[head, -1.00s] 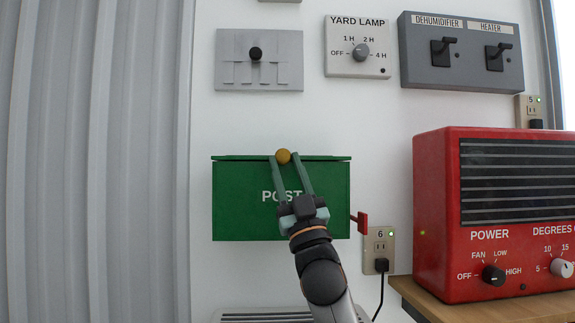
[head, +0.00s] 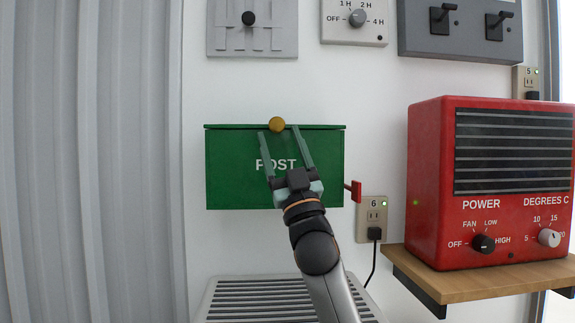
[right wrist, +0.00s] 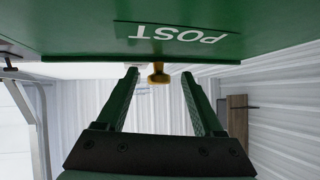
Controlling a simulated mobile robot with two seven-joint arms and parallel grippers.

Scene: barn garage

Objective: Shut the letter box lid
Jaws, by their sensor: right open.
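The green letter box (head: 225,170), marked POST, hangs on the white wall in the head view. Its lid (head: 325,127) shows nearly edge-on along the top and looks about level; I cannot tell whether it is fully shut. A yellow knob (head: 277,124) sits at the lid's front middle. My right gripper (head: 280,131) is open in front of the box, its fingertips just below and to either side of the knob. In the right wrist view the knob (right wrist: 158,75) appears between the open fingers (right wrist: 159,76), with a gap on both sides. My left gripper is not in view.
A red flag (head: 354,190) sticks out at the box's right side, near socket 6 (head: 373,218). A red heater (head: 430,190) stands on a wooden shelf (head: 480,280) to the right. A slatted grey unit (head: 260,300) is below the box.

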